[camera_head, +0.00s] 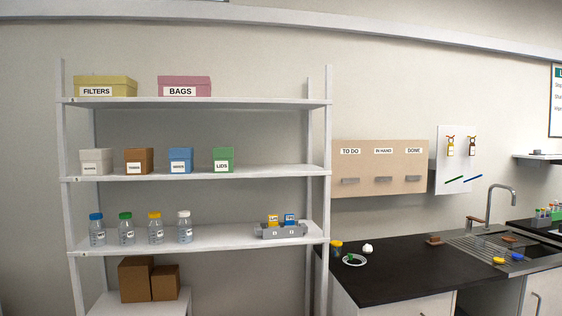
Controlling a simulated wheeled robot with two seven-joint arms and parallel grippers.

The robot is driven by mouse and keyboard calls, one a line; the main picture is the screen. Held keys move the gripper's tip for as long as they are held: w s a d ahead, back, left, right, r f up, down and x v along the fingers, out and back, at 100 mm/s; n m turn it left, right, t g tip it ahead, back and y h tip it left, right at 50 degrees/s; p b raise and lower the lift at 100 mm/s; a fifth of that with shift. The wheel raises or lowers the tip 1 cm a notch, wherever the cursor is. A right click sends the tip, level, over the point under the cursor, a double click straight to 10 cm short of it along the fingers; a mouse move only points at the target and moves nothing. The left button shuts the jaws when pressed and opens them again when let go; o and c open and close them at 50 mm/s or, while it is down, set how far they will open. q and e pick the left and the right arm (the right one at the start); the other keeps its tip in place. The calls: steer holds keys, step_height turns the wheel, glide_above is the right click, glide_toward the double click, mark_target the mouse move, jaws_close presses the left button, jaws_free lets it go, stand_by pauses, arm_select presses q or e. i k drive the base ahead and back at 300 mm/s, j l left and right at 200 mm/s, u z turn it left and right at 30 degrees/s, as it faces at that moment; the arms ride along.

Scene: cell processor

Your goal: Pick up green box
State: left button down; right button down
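The green box (223,160) is a small lidded box with a white label reading LIDS. It stands upright on the middle shelf (270,172) of the white rack, at the right end of a row of boxes. Nothing touches it and its front is fully visible. Neither of my grippers shows in the head view.
A blue box (180,160), a brown box (139,161) and a white box (96,161) stand left of it. The upper shelf (250,103) holds a yellow box (105,86) and a pink box (184,86). A rack post (327,160) stands right. A dark counter (400,272) lies further right.

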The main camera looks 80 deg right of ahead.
mark_target(222, 157)
steer(key=z, duration=2)
steer(key=i+z, duration=0.1)
steer(key=z, duration=0.15)
